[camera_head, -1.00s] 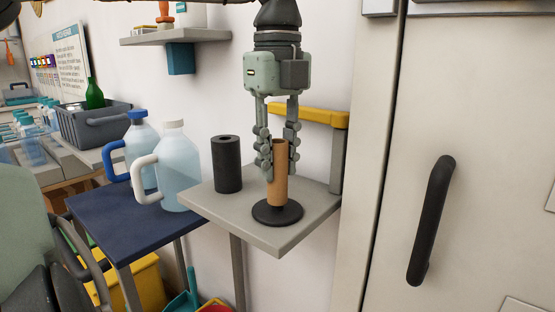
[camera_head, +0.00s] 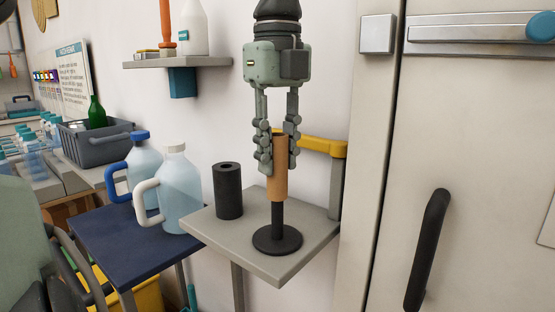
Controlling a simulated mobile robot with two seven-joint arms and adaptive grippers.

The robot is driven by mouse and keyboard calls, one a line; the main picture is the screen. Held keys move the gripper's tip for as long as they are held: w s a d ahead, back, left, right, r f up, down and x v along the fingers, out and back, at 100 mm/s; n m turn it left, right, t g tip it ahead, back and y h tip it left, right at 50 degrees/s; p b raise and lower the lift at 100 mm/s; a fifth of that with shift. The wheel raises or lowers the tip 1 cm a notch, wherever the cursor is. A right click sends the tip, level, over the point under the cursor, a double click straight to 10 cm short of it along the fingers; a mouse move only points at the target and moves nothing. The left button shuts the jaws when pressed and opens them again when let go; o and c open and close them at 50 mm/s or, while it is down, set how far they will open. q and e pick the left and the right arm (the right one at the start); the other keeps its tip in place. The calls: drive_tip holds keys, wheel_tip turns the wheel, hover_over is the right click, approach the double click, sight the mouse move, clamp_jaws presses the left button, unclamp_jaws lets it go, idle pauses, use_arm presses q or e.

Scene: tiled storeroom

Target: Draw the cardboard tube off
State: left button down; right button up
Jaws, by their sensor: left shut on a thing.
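The brown cardboard tube (camera_head: 278,184) is upright, in line with a thin black post (camera_head: 278,217) on a round black base (camera_head: 277,241). The base stands on the grey shelf table (camera_head: 225,238). The tube's lower end is well above the base, with bare post showing below it. The post's top is hidden, apparently inside the tube. My left gripper (camera_head: 279,160) points down from above and is shut on the upper part of the tube. My right gripper is not in view.
A black hollow cylinder (camera_head: 228,191) stands left of the post on the same table. Two handled jugs (camera_head: 178,190) (camera_head: 143,165) stand on the dark blue table (camera_head: 117,239). A yellow-topped bracket (camera_head: 325,146) is close behind the gripper; a door with a black handle (camera_head: 428,250) is at right.

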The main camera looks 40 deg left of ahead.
use_arm(q)
drive_tip(key=shift+r, duration=1.85)
